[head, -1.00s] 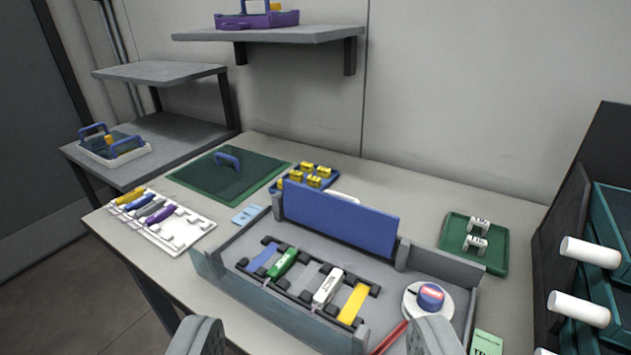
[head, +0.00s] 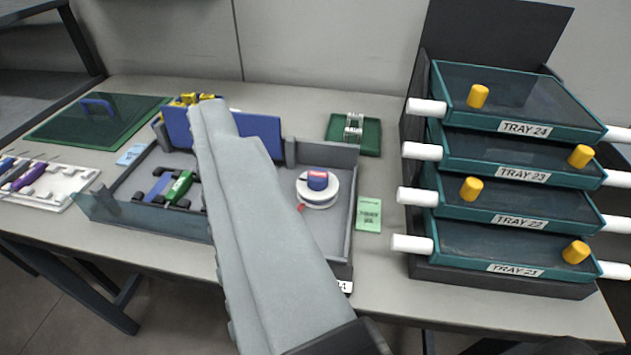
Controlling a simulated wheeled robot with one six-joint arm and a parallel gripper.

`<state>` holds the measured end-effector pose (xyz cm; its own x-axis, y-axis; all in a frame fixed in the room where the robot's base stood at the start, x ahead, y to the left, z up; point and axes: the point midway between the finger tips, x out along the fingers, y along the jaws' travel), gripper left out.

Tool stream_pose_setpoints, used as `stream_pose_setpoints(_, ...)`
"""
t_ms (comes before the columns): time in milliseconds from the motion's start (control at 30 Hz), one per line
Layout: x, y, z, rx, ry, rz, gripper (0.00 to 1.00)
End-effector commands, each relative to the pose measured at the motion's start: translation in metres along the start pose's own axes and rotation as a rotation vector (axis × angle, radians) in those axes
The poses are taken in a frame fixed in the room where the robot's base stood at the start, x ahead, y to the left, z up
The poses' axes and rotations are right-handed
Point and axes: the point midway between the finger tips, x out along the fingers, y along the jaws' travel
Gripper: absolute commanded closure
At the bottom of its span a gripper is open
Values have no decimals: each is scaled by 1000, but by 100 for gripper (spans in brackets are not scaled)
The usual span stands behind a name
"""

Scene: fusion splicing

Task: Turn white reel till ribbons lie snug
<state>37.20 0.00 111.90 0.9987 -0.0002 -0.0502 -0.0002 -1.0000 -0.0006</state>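The white reel (head: 329,201) sits in the right part of the grey open-topped box (head: 352,225). My gripper (head: 235,125) crosses the picture in front of the box, left of the reel in view. Its fingers overlap, so their gap does not show. It hides the middle of the box. A green piece (head: 179,187) and a blue piece (head: 157,188) show left of it.
A rack of teal trays (head: 520,128) with yellow knobs and white side rods stands at the right. A green card (head: 368,214) lies between box and rack. A green tray (head: 370,137) sits behind the box. A white holder (head: 62,196) is at the left.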

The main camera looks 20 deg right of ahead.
Motion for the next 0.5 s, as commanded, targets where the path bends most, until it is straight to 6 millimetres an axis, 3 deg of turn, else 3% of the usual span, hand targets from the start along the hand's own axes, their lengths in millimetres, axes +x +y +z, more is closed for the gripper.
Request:
stream_pose_setpoints(167,16,5,0,26,-65,15,46)
stream_pose_setpoints(500,88,33,4,182,-387,113,46)
